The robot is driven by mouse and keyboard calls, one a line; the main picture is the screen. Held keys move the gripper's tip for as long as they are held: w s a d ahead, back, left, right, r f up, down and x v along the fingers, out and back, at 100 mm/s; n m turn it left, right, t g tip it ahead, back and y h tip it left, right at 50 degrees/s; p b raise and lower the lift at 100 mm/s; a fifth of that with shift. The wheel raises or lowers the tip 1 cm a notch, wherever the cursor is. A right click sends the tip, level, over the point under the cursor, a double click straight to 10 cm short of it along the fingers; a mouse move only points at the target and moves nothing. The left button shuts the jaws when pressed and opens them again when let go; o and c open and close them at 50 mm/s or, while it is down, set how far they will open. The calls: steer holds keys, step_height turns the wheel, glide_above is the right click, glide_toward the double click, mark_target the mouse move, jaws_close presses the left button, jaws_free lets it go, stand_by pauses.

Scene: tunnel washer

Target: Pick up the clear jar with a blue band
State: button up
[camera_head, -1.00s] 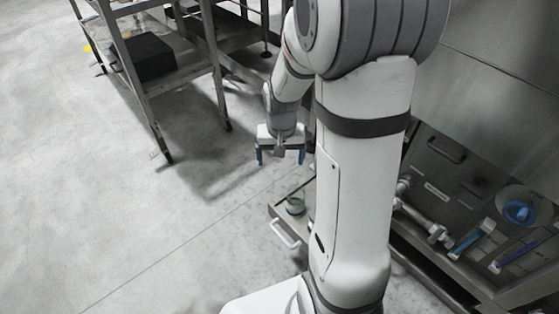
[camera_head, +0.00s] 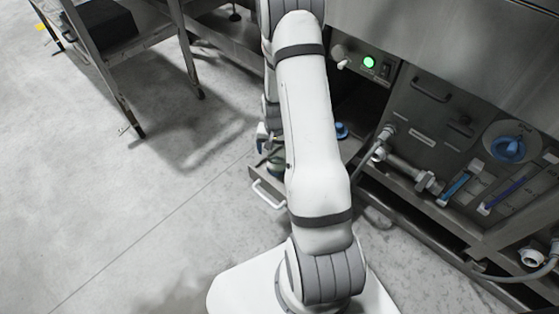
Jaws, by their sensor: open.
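The steel machine has a panel with a blue dial (camera_head: 508,148), a green light (camera_head: 369,62) and pipes (camera_head: 408,172) to the right. A metal rack (camera_head: 133,48) holding a black box (camera_head: 103,24) stands upper left. The floor at left is clear.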

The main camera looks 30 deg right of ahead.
step_height(320, 180, down, 4)
steer(key=shift+s+f+b, duration=0.1)
steer(key=shift+b, duration=0.7)
steer(key=shift+c, duration=0.2)
steer(key=c, duration=1.1)
